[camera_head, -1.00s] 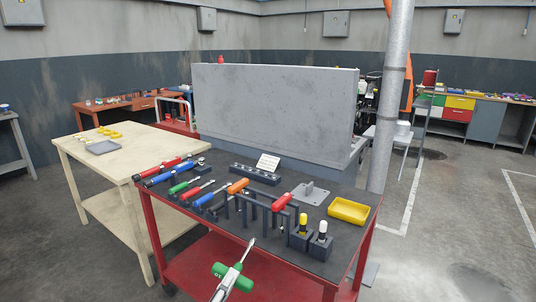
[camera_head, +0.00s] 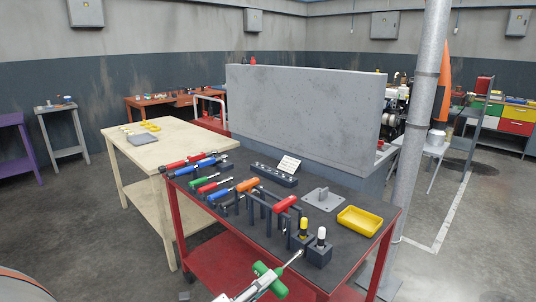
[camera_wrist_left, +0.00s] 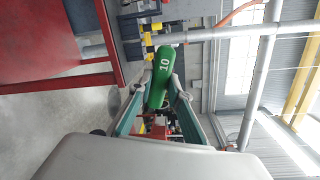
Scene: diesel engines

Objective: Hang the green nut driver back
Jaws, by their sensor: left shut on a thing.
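The green nut driver (camera_head: 269,279) has a T-shaped handle marked 10, and its metal shaft points up and right in the head view. My left gripper (camera_head: 262,282) is shut on the handle, in front of the red cart's near edge. The handle (camera_wrist_left: 163,76) also shows between the fingers (camera_wrist_left: 158,100) in the left wrist view. A dark rack (camera_head: 263,213) of upright bars stands on the cart top, with an orange T-handle (camera_head: 247,185) and a red T-handle (camera_head: 285,204) at it. The shaft tip appears near the rack's right end; its exact depth is unclear. My right gripper is not in view.
Two dark blocks hold a yellow-handled tool (camera_head: 303,226) and a white-topped tool (camera_head: 321,236) right of the rack. A yellow tray (camera_head: 359,220) lies at the cart's right. Several screwdrivers and wrenches lie at the left. A grey pole (camera_head: 411,150) stands at the right.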

